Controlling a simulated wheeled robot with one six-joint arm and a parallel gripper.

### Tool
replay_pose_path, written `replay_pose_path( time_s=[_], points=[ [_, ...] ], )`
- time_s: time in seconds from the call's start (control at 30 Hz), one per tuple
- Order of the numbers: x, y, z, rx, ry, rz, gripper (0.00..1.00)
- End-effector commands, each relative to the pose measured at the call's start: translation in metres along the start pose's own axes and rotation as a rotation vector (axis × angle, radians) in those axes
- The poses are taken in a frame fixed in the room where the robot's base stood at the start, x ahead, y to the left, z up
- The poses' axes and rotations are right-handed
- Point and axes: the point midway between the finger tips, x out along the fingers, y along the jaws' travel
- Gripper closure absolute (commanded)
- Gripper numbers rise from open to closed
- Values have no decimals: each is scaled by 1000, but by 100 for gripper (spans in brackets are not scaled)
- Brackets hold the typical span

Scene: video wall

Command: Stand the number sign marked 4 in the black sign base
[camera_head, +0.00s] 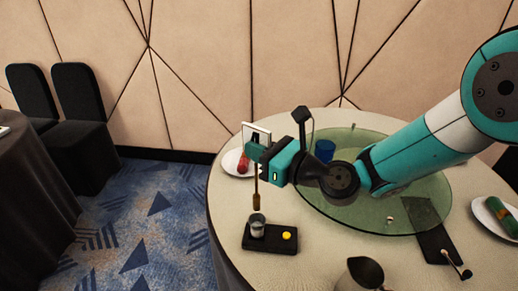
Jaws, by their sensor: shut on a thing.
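My gripper (264,161) is shut on the number sign, a white card (251,131) with a dark mark, partly hidden by the gripper. The mark is too small to read as a 4. A thin upright stem (256,182) hangs below the jaws and ends in a brownish tip (256,202). In the picture the tip is just above a small grey cup (257,226); I cannot tell the gap. The cup stands on a black tray (279,247) beside a round yellow thing (287,236). I cannot make out a separate black sign base.
The round table (224,205) carries a green glass disc (345,212), a blue cup (324,150), a plate with a red item (243,162), a metal jug (362,274), a dark napkin (434,241) and a plate with a green roll (502,216). Black chairs (79,118) stand at left.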

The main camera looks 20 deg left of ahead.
Motion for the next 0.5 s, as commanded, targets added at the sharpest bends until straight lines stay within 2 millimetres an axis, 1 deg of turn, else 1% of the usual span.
replay_pose_path(
  time_s=[0.03, 0.5],
  points=[
    [0, 0, -7, 0, 0, 0, 100],
    [0, 0, -40, -1, 0, 0, 100]
  ],
)
